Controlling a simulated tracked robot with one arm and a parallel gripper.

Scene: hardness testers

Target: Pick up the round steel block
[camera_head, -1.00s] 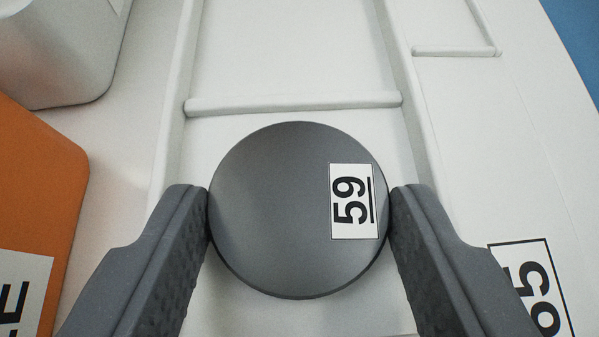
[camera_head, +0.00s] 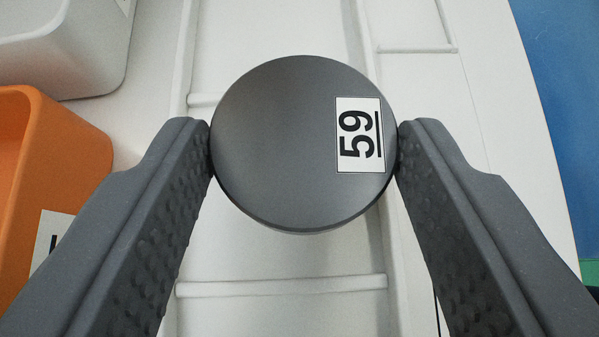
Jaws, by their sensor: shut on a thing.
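The round steel block (camera_head: 285,150) is a dark grey disc with a white label reading 59, underlined, on its right side. My gripper (camera_head: 304,140) is shut on it, with one dark grey finger touching its left edge and the other its right edge. The block is held above the white tray (camera_head: 280,312) with raised dividers. The block hides part of the tray under it.
An orange bin (camera_head: 60,140) with a white label stands at the left. A light grey bin (camera_head: 65,50) is behind it at the upper left. A blue surface (camera_head: 560,90) lies past the tray's right edge.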

